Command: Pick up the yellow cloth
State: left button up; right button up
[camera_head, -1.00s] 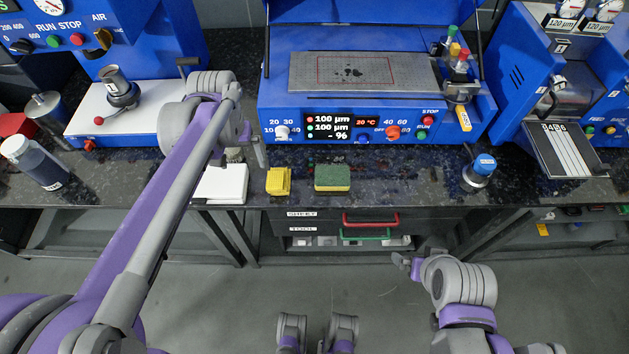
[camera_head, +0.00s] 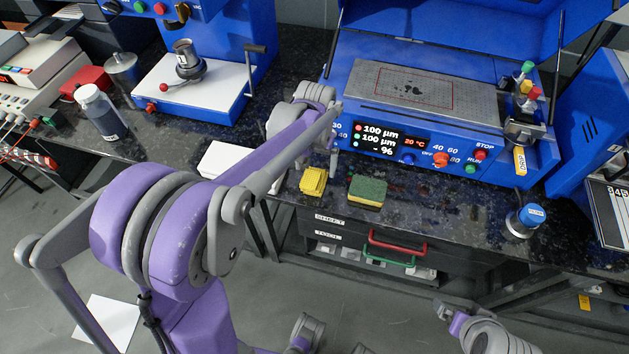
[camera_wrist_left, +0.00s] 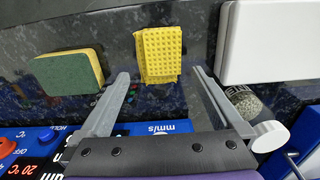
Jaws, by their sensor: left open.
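The yellow cloth (camera_head: 313,182) lies folded on the dark speckled counter near its front edge; it also shows in the left wrist view (camera_wrist_left: 160,55). My left gripper (camera_head: 333,158) is above the counter, just behind and slightly right of the cloth in the head view. In the left wrist view its two fingers (camera_wrist_left: 161,76) are spread apart, with the cloth between and beyond their tips. Nothing is held. My right gripper (camera_head: 447,312) is low in front of the counter, well away from the cloth; its jaws are too small to read.
A green-and-yellow sponge (camera_head: 368,192) lies right of the cloth, and a white block (camera_head: 238,165) lies left. A blue machine (camera_head: 440,150) with a display stands close behind. A blue-capped jar (camera_head: 524,222) is farther right. A rounded grey object (camera_wrist_left: 244,102) is near one finger.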

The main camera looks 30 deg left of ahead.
aim_at(316, 174)
pick_arm(q)
notch_tip(316, 174, down, 4)
jog(key=shift+s+d, duration=0.1)
jog(key=shift+d, duration=0.05)
jog(key=c, duration=1.4)
notch_tip(316, 174, up, 10)
jog(key=shift+f+p, duration=0.1)
jog(key=shift+p, duration=0.25)
